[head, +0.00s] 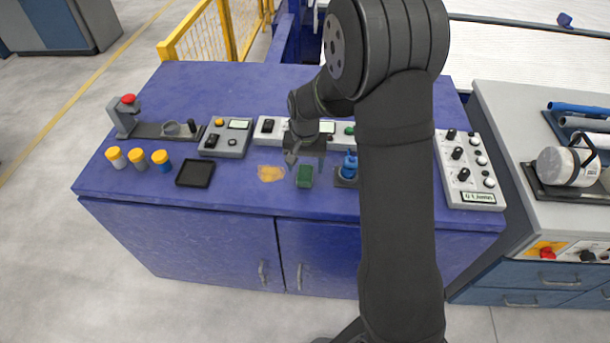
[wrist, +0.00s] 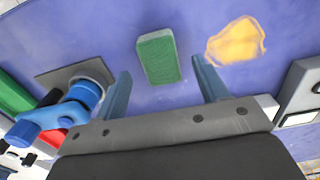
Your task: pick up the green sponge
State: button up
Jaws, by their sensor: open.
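The green sponge (head: 305,177) lies on the blue workbench top, near its front edge in the head view. In the wrist view the sponge (wrist: 157,57) is a green block beyond the fingertips, sideways between the lines of the two fingers. My gripper (head: 304,160) is open and empty, just above and behind the sponge in the head view. In the wrist view the two fingers of my gripper (wrist: 158,78) stand apart with bare bench top between them. The sponge appears apart from both fingers.
A yellow-orange patch (head: 270,173) lies left of the sponge. A blue valve-like part (head: 348,166) on a dark base stands close on its right. Control boxes (head: 268,128) line the bench behind. A black tray (head: 195,173) and several capped bottles (head: 138,157) are farther left.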

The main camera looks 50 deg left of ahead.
aim_at(305, 172)
notch_tip(305, 172, down, 4)
jog(key=shift+r, duration=0.2)
jog(key=c, duration=1)
jog(key=shift+c, duration=0.2)
jog(key=shift+r, duration=0.1)
notch_tip(305, 172, up, 4)
jog(key=shift+r, duration=0.1)
jog(key=w+d+r, duration=0.6)
jog(key=d, duration=0.3)
jog(key=shift+w+d+r, duration=0.15)
jog(key=shift+d+r, duration=0.15)
jog(key=shift+d, duration=0.1)
